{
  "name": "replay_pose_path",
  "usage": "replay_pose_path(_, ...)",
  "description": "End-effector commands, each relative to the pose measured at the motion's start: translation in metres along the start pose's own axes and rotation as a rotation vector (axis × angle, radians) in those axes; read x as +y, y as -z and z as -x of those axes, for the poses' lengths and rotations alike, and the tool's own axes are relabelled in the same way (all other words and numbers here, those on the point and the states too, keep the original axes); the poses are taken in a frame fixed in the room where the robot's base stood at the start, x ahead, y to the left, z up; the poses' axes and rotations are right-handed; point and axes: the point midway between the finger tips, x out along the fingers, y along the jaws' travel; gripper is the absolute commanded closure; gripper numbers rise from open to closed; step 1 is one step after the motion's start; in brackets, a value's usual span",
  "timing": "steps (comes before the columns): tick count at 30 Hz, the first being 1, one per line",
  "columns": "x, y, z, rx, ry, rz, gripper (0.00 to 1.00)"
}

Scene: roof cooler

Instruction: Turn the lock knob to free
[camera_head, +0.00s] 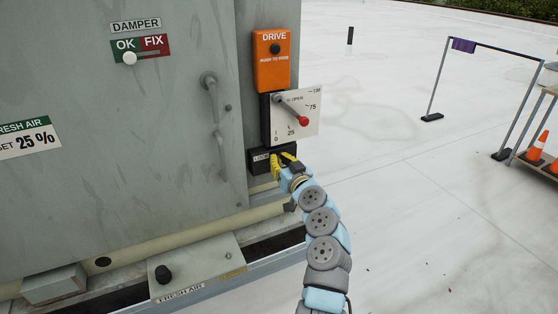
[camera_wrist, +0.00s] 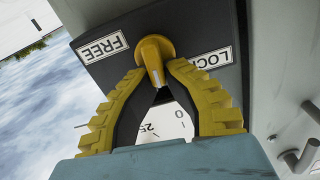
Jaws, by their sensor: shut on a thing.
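The lock knob (camera_wrist: 155,48) is yellow and sits on a dark box with a FREE label (camera_wrist: 103,47) and a LOCK label (camera_wrist: 210,59), both upside down in the wrist view. A white mark on the knob's lower part shows between the fingertips, and the knob stands roughly midway between the labels in this view. My gripper (camera_wrist: 158,72) has its yellow ribbed fingers shut on the knob, one on each side. In the head view my gripper (camera_head: 284,164) is at the black lock box (camera_head: 260,157), under the damper scale, and hides the knob.
A damper lever with a red end (camera_head: 303,121) sticks out over the white scale plate (camera_head: 311,104) just above my gripper. An orange DRIVE box (camera_head: 271,60) is higher up. A cabinet handle (camera_head: 215,120) is to the left.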

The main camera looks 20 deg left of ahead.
Motion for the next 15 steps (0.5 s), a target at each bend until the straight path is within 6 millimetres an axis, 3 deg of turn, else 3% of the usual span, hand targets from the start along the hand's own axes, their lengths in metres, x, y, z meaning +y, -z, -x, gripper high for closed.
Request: replay_pose_path(15, 0.008, -0.0089, -0.0002, -0.012, -0.003, -0.448, 1.0)
